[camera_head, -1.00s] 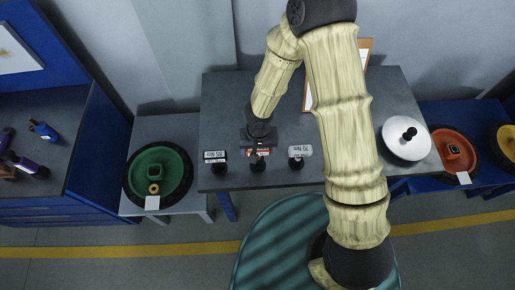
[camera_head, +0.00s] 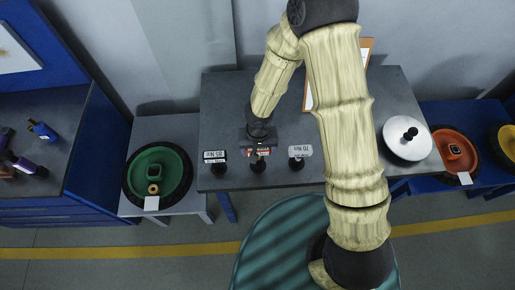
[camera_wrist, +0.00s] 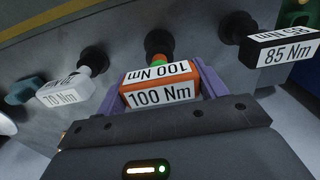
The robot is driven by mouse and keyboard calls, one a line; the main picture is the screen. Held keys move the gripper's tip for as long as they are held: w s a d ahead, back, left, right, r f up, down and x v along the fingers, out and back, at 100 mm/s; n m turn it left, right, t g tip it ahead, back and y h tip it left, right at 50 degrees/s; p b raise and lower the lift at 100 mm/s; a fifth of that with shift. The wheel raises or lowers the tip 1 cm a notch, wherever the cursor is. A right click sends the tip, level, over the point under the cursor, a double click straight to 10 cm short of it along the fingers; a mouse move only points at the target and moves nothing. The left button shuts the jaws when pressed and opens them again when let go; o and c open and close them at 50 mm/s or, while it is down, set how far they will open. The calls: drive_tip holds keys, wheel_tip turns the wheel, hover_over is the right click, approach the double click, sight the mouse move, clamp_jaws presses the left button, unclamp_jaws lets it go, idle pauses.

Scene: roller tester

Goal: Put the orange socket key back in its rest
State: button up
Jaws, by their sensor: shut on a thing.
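The orange socket key (camera_wrist: 128,88), labelled 100 Nm, is between the purple fingers of my gripper (camera_wrist: 160,92) in the wrist view. My gripper is shut on its block-shaped head. Behind the head, a green and orange band shows in front of a round black rest (camera_wrist: 166,37). The key lines up with this rest; I cannot tell whether it is fully seated. In the head view my gripper (camera_head: 258,148) is at the table's front edge, between two other keys, largely hiding the orange key.
A white 70 Nm key (camera_wrist: 66,92) and a black 85 Nm key (camera_wrist: 280,52) stand in rests on either side, close to my fingers. The grey table (camera_head: 228,105) also bears a white disc (camera_head: 397,147) at right. A green wheel (camera_head: 160,165) lies at left.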

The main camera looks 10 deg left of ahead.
drive_tip(key=shift+f+b, duration=1.45)
drive_tip(key=shift+b, duration=0.35)
drive_tip(key=o, duration=1.8)
drive_tip(key=shift+c, duration=0.2)
drive_tip(key=shift+r, duration=0.15)
wheel_tip(320, 180, up, 17)
drive_tip(key=p, duration=0.3)
drive_tip(key=shift+d+r, duration=0.1)
